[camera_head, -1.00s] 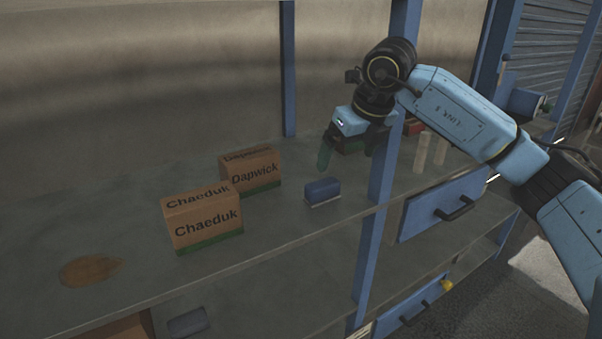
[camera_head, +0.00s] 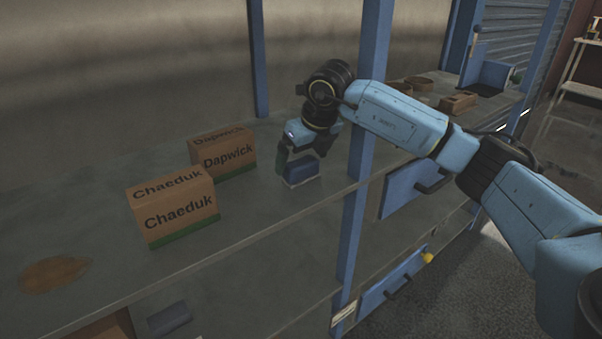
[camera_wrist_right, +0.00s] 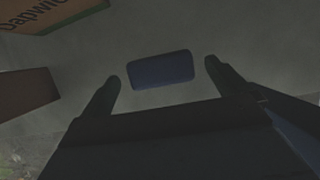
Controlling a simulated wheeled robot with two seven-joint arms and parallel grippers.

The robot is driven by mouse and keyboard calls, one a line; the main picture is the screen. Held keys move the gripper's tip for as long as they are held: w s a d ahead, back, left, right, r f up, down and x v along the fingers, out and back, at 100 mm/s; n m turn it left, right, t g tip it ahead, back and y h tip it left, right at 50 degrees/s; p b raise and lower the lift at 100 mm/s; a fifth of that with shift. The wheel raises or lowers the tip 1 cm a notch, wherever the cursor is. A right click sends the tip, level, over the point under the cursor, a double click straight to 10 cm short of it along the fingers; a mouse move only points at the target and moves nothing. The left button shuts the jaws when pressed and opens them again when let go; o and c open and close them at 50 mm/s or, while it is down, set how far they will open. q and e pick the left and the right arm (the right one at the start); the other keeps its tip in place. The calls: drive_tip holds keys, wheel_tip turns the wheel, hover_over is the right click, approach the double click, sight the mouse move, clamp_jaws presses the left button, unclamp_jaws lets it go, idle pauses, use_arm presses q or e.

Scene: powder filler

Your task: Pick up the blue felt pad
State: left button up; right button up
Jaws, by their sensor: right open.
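The blue felt pad (camera_head: 302,169) is a small dark blue block with a pale base on the grey shelf, right of the cardboard boxes. It also shows in the right wrist view (camera_wrist_right: 162,70), at the upper middle. My right gripper (camera_head: 301,160) is open, just over the pad in the head view. In the right wrist view its two fingers (camera_wrist_right: 162,82) are spread to the left and right of the pad, with a gap on each side and nothing held. Whether the fingertips are down at the pad's height I cannot tell. My left gripper is not in view.
A Dapwick box (camera_head: 228,157) and a Chaeduk box (camera_head: 176,214) stand left of the pad. A blue upright post (camera_head: 352,215) rises at the shelf's front edge, near my right arm. Free shelf lies in front of the boxes, with a brown stain (camera_head: 55,274) at left.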

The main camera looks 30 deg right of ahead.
drive_tip(key=x, duration=0.2)
drive_tip(key=shift+w+f, duration=0.1)
drive_tip(key=shift+f, duration=0.15)
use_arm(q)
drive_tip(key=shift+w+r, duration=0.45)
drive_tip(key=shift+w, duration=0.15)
use_arm(e)
drive_tip(key=c, duration=1)
drive_tip(key=shift+r, duration=0.1)
drive_tip(key=shift+c, duration=0.2)
